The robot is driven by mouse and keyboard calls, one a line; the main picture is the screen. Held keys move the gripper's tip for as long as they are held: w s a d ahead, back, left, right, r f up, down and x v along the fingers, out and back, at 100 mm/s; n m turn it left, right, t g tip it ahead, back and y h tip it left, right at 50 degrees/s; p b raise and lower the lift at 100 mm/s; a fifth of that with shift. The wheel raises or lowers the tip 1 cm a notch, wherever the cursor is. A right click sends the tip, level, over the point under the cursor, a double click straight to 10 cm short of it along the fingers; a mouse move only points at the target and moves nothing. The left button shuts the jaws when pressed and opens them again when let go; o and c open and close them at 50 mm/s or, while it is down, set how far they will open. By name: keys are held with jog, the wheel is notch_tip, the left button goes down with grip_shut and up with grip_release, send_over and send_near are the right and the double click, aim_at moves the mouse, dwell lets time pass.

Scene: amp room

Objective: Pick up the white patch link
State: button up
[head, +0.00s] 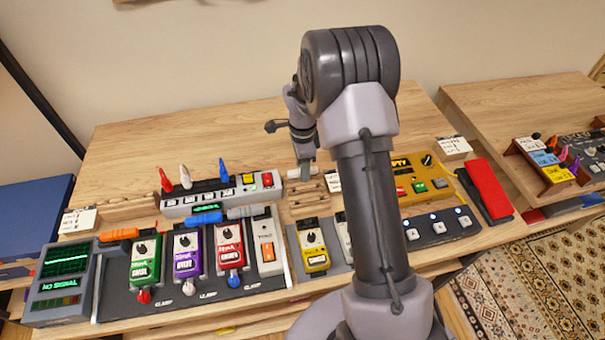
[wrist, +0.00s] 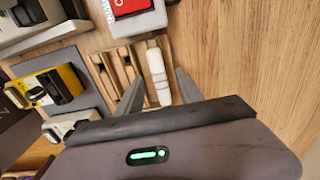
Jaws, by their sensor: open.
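The white patch link (wrist: 157,72) is a short white bar with rounded ends, lying along the edge of a slotted wooden rack (wrist: 124,66) in the wrist view. In the head view the white patch link (head: 301,171) shows at the back of the rack (head: 306,190), just below my gripper (head: 304,160). In the wrist view my gripper (wrist: 158,82) is open, with one finger on each side of the link. I cannot tell how high the fingertips are above it, or whether they touch it.
An orange link (head: 118,234), a blue link (head: 205,217) and a grey link (head: 245,211) sit at the row of pedals. A long grey unit (head: 215,198) stands left of the rack. A yellow unit (head: 418,180) stands right. The wooden tabletop (head: 215,140) behind is clear.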

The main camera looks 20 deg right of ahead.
jog(key=shift+f+b, duration=0.25)
jog(key=shift+b, duration=0.05)
jog(key=shift+c, duration=0.4)
grip_shut()
